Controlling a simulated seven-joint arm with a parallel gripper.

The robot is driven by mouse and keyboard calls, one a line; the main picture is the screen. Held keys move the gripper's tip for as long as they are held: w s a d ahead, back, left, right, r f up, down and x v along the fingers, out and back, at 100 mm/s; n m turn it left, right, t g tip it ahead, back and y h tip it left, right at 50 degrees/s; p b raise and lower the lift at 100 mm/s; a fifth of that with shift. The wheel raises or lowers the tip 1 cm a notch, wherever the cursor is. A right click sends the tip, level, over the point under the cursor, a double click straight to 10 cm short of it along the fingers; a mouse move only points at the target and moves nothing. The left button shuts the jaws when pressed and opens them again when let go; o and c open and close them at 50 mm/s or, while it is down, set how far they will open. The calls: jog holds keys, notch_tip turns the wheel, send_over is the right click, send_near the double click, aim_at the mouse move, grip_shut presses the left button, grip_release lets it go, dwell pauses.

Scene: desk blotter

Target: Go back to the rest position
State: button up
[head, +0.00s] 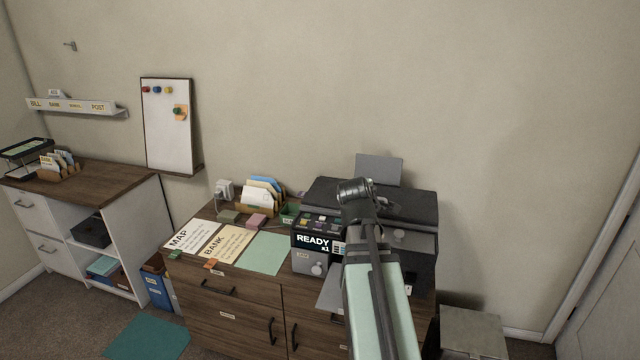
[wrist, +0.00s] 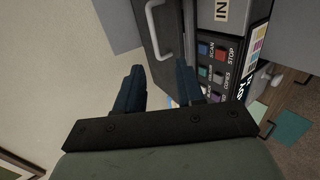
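My gripper (wrist: 159,68) shows in the wrist view with its two dark blue fingers apart and nothing visible between them. Beyond the fingers is the dark printer (wrist: 158,35), with a pale handle and a button panel (wrist: 220,65) at its side. In the head view my arm reaches up from the bottom across the front of the printer (head: 425,212). The fingers cannot be made out there. The printer's display (head: 312,241) reads "READY x1".
A whiteboard (head: 168,135) hangs on the wall. A grey box (head: 472,330) stands at right. Space above the cabinet's left part is clear.

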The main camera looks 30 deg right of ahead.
jog(key=w+a+f+m+g+y, duration=0.1)
jog(key=a+f+m+g+y, duration=0.15)
jog(key=a+f, duration=0.7)
jog(key=w+a+f+m+g+y, duration=0.1)
jog(key=a+f+m+y, duration=0.15)
jog(key=a+f, duration=0.75)
jog(key=s+a+f+m+g+y, duration=0.1)
jog(key=s+a+f+g, duration=0.1)
jog(key=s+a+f, duration=0.4)
jog(key=s+a+f+m+g+y, duration=0.15)
jog(key=a+f, duration=0.25)
jog(key=f, duration=0.5)
jog(key=s+a+f+m+g+y, duration=0.1)
jog(key=s+a+f+m, duration=0.15)
jog(key=a+f, duration=0.35)
jog(key=s+f+g, duration=0.2)
jog(key=s+f, duration=0.5)
jog(key=s, duration=0.3)
jog(key=s+d+f+g, duration=0.1)
jog(key=s+f+g, duration=0.1)
jog(key=s+f, duration=0.5)
jog(key=s+f+n+g, duration=0.1)
jog(key=s+f+g, duration=0.1)
jog(key=s+f, duration=0.5)
jog(key=s, duration=0.6)
jog(key=shift+s+d+g, duration=0.2)
jog(key=shift+d+g, duration=0.2)
jog(key=shift+o, duration=0.3)
jog(key=shift+h, duration=0.25)
